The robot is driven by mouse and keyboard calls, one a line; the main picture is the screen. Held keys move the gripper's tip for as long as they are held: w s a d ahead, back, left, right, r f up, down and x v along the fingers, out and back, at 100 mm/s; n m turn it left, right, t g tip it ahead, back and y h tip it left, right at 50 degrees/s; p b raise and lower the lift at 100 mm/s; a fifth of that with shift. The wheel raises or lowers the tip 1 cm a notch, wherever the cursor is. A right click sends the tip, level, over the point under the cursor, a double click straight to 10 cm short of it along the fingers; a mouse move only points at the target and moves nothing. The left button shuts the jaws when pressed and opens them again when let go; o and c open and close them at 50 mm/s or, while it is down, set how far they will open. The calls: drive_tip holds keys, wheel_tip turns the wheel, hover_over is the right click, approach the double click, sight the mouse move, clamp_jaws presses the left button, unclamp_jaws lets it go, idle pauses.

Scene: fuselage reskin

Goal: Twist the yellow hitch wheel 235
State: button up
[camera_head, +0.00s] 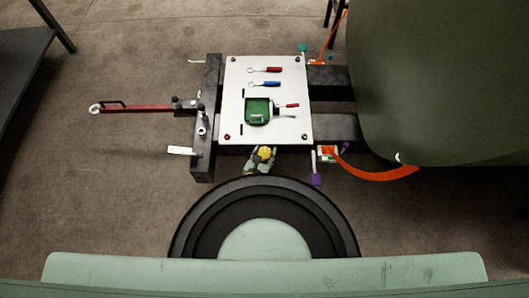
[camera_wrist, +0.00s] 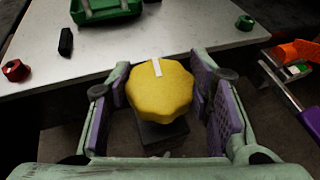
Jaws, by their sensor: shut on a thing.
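The yellow hitch wheel (camera_wrist: 160,95) is a lobed knob with a white mark on its top, pointing toward the white plate. It sits on a dark block (camera_wrist: 165,136) just off the plate's near edge. My gripper (camera_wrist: 158,82) has one purple-padded finger on each side of the wheel and is shut on it. The far part of each pad is close against the wheel's sides. In the head view the wheel (camera_head: 264,153) is a small yellow spot below the plate, with my gripper (camera_head: 259,163) around it.
The white plate (camera_head: 237,100) carries a green tray (camera_head: 257,111), red and blue tools and corner knobs. A red bar (camera_head: 135,108) extends left. An orange hose (camera_head: 375,172) and purple-ended part (camera_head: 316,179) lie right of the wheel. A large green body (camera_head: 445,80) fills the upper right.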

drive_tip(key=shift+w+m+h, duration=0.1)
drive_tip(key=shift+m+h, duration=0.2)
drive_tip(key=shift+c, duration=0.5)
drive_tip(key=m+g+h, duration=0.2)
drive_tip(key=m+h, duration=0.1)
drive_tip(key=shift+w+a+m+h, duration=0.1)
drive_tip(key=shift+m+h, duration=0.2)
drive_tip(key=shift+h, duration=0.1)
drive_tip(key=m+g+h+b, duration=0.2)
drive_tip(key=m+g+h, duration=0.1)
drive_tip(key=m+g, duration=0.2)
drive_tip(key=shift+b, duration=0.3)
drive_tip(key=shift+m+h, duration=0.3)
drive_tip(key=o, duration=1.1)
drive_tip(key=shift+o, duration=0.2)
drive_tip(key=shift+s, duration=0.2)
drive_tip(key=v, duration=1.2)
drive_tip(key=shift+w, duration=0.2)
